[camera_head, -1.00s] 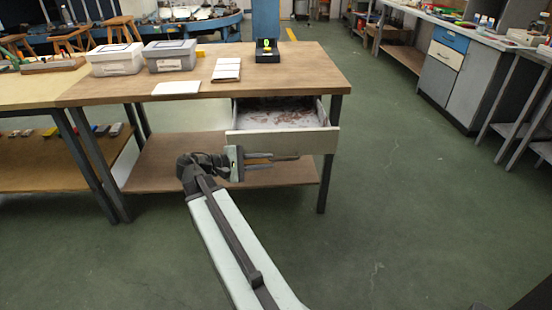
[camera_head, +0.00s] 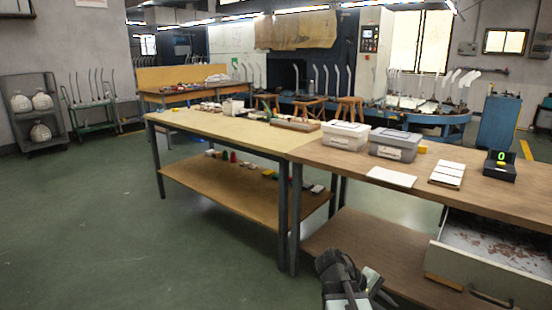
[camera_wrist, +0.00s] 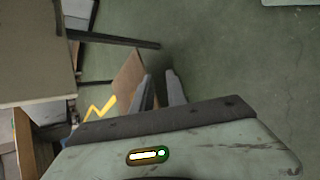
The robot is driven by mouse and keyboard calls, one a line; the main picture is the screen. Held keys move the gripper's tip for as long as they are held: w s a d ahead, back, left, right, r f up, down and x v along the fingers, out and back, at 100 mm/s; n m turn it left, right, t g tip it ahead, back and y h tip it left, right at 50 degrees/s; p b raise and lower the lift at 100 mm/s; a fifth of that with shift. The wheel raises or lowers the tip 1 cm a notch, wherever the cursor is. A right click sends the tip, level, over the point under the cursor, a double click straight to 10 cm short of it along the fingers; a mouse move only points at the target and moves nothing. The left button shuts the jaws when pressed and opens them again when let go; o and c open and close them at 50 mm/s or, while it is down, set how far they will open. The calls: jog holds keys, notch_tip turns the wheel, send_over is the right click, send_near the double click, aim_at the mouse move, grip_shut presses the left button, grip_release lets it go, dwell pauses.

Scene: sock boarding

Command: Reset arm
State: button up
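My arm shows at the bottom of the head view, with its black wrist joint and pale gripper (camera_head: 372,287) in front of the brown table and left of the pulled-out drawer (camera_head: 478,280). In the wrist view my gripper (camera_wrist: 160,82) has two dark fingers with a narrow gap between them. I see nothing held in the gap, only floor behind it. In the head view the arm's lower part is cut off by the picture's bottom edge.
The brown table (camera_head: 420,166) carries two lidded boxes, a white sheet, a stack of white cards and a black device (camera_head: 499,165) showing a green 0. The open drawer sticks out, with reddish-brown bits inside. A yellow-topped table (camera_head: 225,127) adjoins it. The floor at left is clear.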

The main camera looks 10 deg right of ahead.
jog(key=a+f+m+t+y, duration=0.1)
jog(key=a+f+y, duration=0.2)
jog(key=a, duration=0.4)
jog(key=w+a+f+m+y, duration=0.1)
jog(key=a+f+y, duration=0.15)
jog(key=a, duration=0.45)
jog(key=a+f+m+t+y, duration=0.1)
jog(key=a+f+y, duration=0.25)
jog(key=a, duration=0.35)
notch_tip(320, 180, up, 37)
jog(key=p, duration=3.6)
jog(key=shift+w+a+m+y, duration=0.3)
jog(key=shift+a, duration=0.1)
jog(key=shift+f, duration=0.1)
